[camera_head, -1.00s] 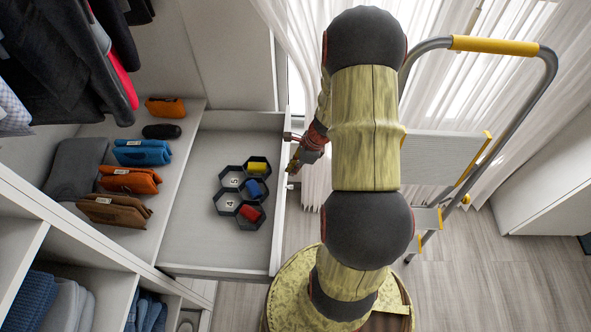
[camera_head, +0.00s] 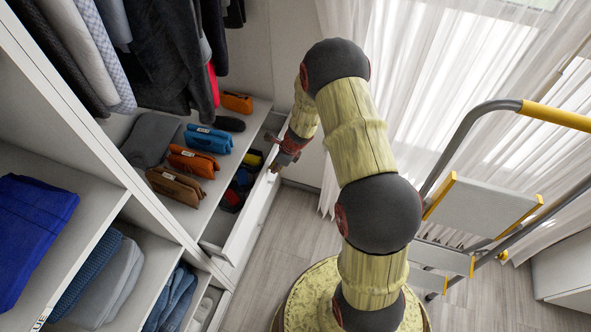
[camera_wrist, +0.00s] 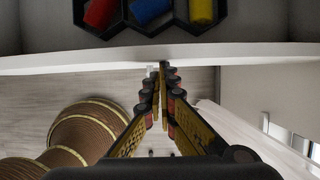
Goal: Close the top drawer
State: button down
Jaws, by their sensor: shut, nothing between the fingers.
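The top drawer (camera_head: 256,215) is a white drawer below the wardrobe shelf, pulled partly out, with a narrow opening showing in the head view. Its front panel's top edge also crosses the wrist view (camera_wrist: 90,62). Inside it is a dark hexagonal organiser (camera_wrist: 150,30) with red, blue and yellow rolled items. My gripper (camera_head: 274,168) is shut and empty at the outer side of the drawer front, near its far end. In the wrist view the fingertips (camera_wrist: 162,68) meet at the panel's edge; firm contact cannot be told.
Pouches (camera_head: 190,160) lie on the shelf beside the drawer, below hanging clothes (camera_head: 165,50). Folded clothes (camera_head: 35,225) fill cubbies at left. A stepladder (camera_head: 480,210) stands at right near white curtains (camera_head: 430,80). Wooden floor (camera_head: 300,225) is clear before the drawer.

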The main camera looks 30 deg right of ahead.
jog(key=w+a+p, duration=0.4)
jog(key=w+a, duration=0.3)
jog(key=w, duration=0.1)
jog(key=shift+w+p, duration=0.2)
jog(key=shift+p, duration=0.1)
